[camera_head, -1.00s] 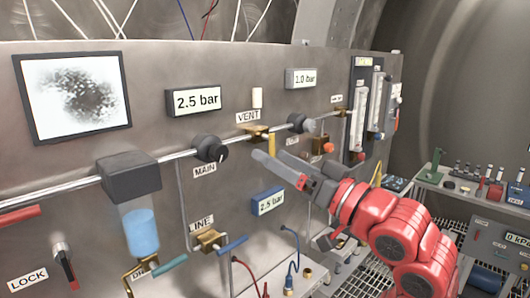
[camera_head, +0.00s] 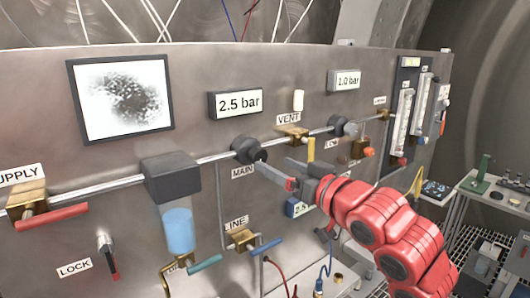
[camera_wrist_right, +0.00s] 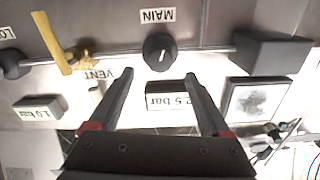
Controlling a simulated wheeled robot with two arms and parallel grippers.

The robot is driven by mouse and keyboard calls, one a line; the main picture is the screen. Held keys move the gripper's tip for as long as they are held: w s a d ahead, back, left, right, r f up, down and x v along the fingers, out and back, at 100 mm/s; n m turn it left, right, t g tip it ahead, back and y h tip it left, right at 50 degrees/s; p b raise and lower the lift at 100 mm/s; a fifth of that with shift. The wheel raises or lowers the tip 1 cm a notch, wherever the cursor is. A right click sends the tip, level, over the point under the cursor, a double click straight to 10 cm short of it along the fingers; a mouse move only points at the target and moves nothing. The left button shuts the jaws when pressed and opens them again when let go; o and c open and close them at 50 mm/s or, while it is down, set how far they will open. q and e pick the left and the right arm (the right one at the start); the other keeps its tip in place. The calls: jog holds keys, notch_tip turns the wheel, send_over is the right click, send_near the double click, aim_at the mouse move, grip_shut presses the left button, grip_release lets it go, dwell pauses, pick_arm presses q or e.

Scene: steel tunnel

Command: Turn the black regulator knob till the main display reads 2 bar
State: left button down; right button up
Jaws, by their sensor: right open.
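The black regulator knob (camera_head: 249,150) sits on the pipe above the MAIN label. It also shows in the right wrist view (camera_wrist_right: 160,52), with a white pointer mark. The main display (camera_head: 236,103) above it reads 2.5 bar; it appears upside down in the wrist view (camera_wrist_right: 172,100). My right gripper (camera_head: 275,168) is open and empty, just in front and to the right of the knob. In the wrist view its two fingers (camera_wrist_right: 159,75) point toward the knob, which lies beyond and between the tips, apparently not touched. My left gripper is not in view.
A brass VENT valve (camera_head: 291,131) with a yellow handle and another black knob (camera_head: 337,123) lie to the right on the pipe. A dark block with a blue-filled bowl (camera_head: 180,230) hangs to the left. A picture screen (camera_head: 120,98) is upper left.

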aim_at(261, 157)
jog(key=p+x, duration=0.1)
jog(key=x, duration=0.4)
jog(key=shift+w+a, duration=0.1)
jog(key=shift+w, duration=0.1)
grip_shut()
